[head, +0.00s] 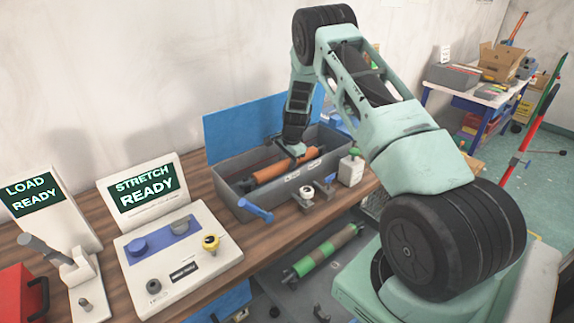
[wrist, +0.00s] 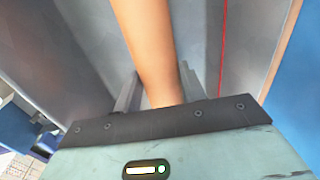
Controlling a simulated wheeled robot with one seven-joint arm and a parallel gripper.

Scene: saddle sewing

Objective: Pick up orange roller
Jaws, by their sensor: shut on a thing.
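The orange roller (head: 272,171) is a long cylinder inside the grey open bin (head: 234,200) on the wooden bench. In the wrist view the orange roller (wrist: 147,45) runs up and away between my gripper's two fingers. My gripper (head: 297,150) reaches down into the bin near the roller's right part and is shut on it. The fingers (wrist: 160,92) lie on either side of the roller. I cannot tell whether the roller is clear of the bin floor.
A blue panel (head: 233,125) stands behind the bin. A blue-handled tool (head: 256,210), metal fixtures (head: 304,195) and a white bottle (head: 351,168) stand in front of it. A control box (head: 177,245) and a screen (head: 143,188) are to the left. A green-and-tan roller (head: 322,251) lies below the bench.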

